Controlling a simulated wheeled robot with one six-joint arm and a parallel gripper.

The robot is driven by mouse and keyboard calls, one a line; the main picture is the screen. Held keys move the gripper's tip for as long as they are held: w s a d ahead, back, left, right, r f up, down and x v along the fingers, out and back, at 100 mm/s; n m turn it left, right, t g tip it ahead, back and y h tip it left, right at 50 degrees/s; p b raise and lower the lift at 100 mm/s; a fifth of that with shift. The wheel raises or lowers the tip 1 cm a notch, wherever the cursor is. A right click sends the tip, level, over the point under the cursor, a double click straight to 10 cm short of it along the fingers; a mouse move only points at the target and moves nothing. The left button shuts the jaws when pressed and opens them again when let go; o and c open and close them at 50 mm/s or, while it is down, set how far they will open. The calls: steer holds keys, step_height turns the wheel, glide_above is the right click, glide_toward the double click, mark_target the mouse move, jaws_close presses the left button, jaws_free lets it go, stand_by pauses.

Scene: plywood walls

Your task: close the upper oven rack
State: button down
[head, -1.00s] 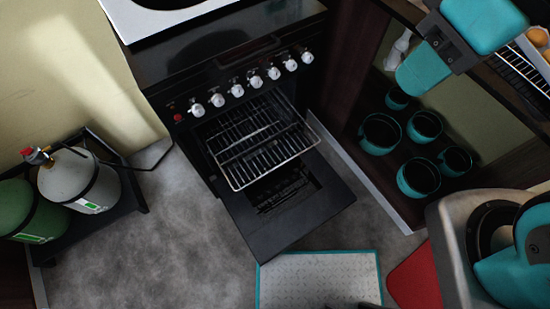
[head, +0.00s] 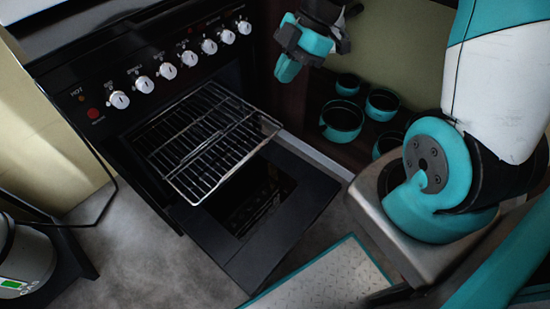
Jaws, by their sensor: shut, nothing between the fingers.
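The black oven (head: 90,70) has its door (head: 290,205) folded down open. The upper oven rack (head: 195,145), a silver wire grid, is pulled out of the oven and sticks out above the open door. My gripper (head: 286,74), with teal fingers, is shut and empty. It is above and to the right of the rack's front end in the picture, near the oven's right side and apart from the rack. A dark opening with slats shows below the rack, and the rack's back end is lost in the dark oven.
White knobs (head: 168,71) line the oven front above the rack. Several teal pots (head: 342,121) stand in the shelf to the right. A teal-edged mat (head: 335,280) lies on the grey floor. A gas cylinder (head: 22,262) stands at the lower left.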

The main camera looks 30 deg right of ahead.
steer(key=w+d+f+n+t+y+b, duration=0.1)
steer(key=d+f+n+b, duration=0.3)
steer(key=f, duration=0.6)
steer(key=w+d+f+n+b, duration=0.1)
steer(key=d+f+b, duration=0.4)
steer(key=f, duration=0.5)
steer(key=w+a+f+b, duration=0.3)
steer(key=w+a+f, duration=0.1)
steer(key=a+f, duration=0.3)
steer(key=shift+w+f, duration=0.25)
steer(key=shift+f, duration=0.45)
steer(key=shift+w, duration=0.1)
